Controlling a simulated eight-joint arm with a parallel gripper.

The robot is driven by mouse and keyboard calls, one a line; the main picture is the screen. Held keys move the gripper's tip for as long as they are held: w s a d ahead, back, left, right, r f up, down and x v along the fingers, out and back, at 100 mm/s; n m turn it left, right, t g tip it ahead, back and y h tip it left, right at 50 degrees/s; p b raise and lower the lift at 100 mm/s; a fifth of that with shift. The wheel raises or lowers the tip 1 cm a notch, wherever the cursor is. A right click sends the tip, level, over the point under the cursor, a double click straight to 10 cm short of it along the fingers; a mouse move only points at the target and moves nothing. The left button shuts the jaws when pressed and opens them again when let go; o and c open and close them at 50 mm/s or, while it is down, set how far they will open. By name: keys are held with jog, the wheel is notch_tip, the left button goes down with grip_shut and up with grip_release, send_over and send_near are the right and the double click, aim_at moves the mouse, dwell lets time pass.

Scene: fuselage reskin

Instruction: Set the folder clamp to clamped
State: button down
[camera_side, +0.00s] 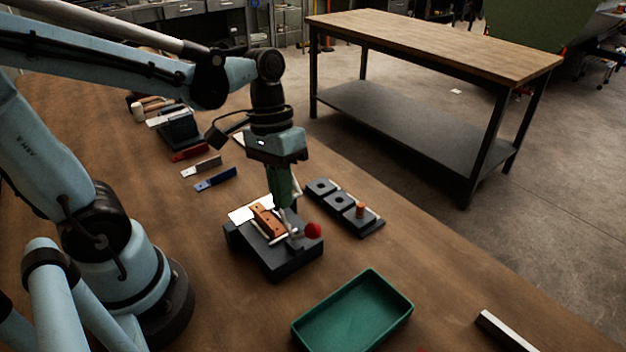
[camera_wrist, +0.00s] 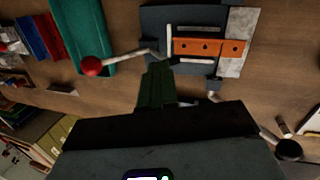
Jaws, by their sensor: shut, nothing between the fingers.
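The folder (camera_side: 275,262) is a dark block on the table with an orange-brown bar (camera_side: 266,221) and a pale metal sheet (camera_side: 242,214) on it. The same orange bar (camera_wrist: 195,47) and pale sheet (camera_wrist: 238,42) show in the wrist view. The clamp lever is a pale rod ending in a red ball knob (camera_side: 313,230). In the wrist view the knob (camera_wrist: 92,66) sticks out left of the folder. My gripper (camera_side: 284,204) points down over the folder, its green fingers shut and empty. In the wrist view the fingertips (camera_wrist: 158,70) are close to the lever rod (camera_wrist: 130,55); contact is unclear.
A green tray (camera_side: 376,320) stands in front of the folder. A dark rack with blocks (camera_side: 345,208) lies behind it to the right. Blue (camera_side: 216,180), grey and red pieces lie further back left. A metal bar (camera_side: 506,330) lies at front right. Table between is bare.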

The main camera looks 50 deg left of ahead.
jog(key=shift+a+f, duration=0.55)
jog(key=shift+a, duration=0.2)
jog(key=shift+a+f, duration=0.55)
jog(key=shift+a, duration=0.2)
jog(key=shift+a+f, duration=0.55)
jog(key=shift+f, duration=0.15)
jog(key=shift+a+f, duration=0.35)
jog(key=shift+f, duration=0.5)
jog(key=shift+w+r, duration=0.1)
jog(key=shift+r, duration=0.3)
jog(key=v, duration=0.3)
jog(key=shift+w+d, duration=0.2)
jog(key=shift+d, duration=0.05)
jog(key=a+r, duration=0.4)
jog(key=a, duration=0.5)
jog(key=shift+w, duration=0.35)
